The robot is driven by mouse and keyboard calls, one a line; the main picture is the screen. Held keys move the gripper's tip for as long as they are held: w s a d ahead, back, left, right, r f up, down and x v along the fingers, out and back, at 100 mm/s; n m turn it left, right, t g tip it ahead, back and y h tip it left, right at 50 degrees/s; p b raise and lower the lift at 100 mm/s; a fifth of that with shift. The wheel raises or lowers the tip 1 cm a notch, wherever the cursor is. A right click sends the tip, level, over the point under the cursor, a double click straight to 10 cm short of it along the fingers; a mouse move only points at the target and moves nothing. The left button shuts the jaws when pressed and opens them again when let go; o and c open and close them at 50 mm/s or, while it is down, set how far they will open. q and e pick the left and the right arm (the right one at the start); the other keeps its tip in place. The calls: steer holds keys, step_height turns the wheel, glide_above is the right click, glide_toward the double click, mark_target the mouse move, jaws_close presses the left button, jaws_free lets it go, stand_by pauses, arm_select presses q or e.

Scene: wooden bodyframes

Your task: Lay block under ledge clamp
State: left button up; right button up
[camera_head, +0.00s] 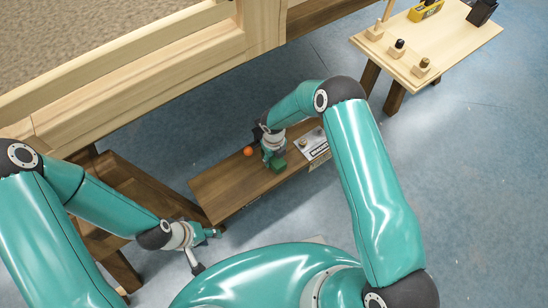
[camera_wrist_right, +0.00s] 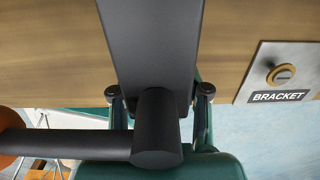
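In the right wrist view, the fingers of the right gripper (camera_wrist_right: 160,92) stand apart on either side of a black clamp (camera_wrist_right: 150,45) with a bar to the left and an orange knob (camera_wrist_right: 10,135). The orange knob also shows in the head view (camera_head: 248,151). The clamp hides the space between the fingers. My left gripper (camera_head: 208,234) is beside the bench's left end; its fingers are too small to judge.
The bench (camera_head: 222,189) carries a metal plate labelled BRACKET (camera_wrist_right: 275,75), to the right of the clamp. A large wooden frame (camera_head: 150,72) stands behind. A wooden table (camera_head: 455,40) with pegs is at the upper right. Blue floor lies open between.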

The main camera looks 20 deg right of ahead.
steer(key=o, duration=0.5)
